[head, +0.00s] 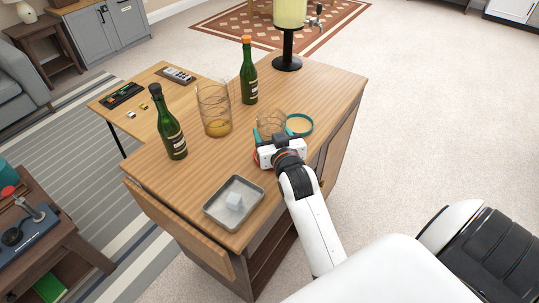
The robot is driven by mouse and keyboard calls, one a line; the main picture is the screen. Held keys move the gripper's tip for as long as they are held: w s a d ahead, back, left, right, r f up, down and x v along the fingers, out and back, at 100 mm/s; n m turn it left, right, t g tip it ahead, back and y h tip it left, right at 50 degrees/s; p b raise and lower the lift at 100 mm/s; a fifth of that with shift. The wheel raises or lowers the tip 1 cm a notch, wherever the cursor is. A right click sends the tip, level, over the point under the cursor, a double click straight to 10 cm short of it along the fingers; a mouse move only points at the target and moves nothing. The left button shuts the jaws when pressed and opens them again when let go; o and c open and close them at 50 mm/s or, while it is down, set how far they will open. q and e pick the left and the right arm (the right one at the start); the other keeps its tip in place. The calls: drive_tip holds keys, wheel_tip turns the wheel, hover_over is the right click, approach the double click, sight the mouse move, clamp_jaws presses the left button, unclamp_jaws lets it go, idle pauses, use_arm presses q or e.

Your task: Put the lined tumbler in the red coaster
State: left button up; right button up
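A short clear glass tumbler (270,120) with faint lines stands or is held just beyond my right gripper (275,140) on the wooden bar counter. The gripper body covers the tumbler's lower part. The fingers are mostly hidden, so I cannot tell whether they are closed on the glass. A sliver of red rim, likely the red coaster (257,161), shows at the left edge of the gripper; the rest is hidden. A taller lined glass (214,105) with amber liquid at its bottom stands farther left. My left gripper is out of view.
A teal-rimmed coaster (300,124) lies right beside the tumbler. Two green bottles (170,130) (249,75) stand left and behind. A metal tray (217,216) with ice is at the near left.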

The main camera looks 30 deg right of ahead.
wheel_tip(320, 180, down, 2)
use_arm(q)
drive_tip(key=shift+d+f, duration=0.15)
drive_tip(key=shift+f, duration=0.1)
use_arm(e)
drive_tip(key=shift+f, duration=1.8)
drive_tip(key=shift+f, duration=0.15)
drive_tip(key=o, duration=1.2)
drive_tip(key=shift+c, duration=0.2)
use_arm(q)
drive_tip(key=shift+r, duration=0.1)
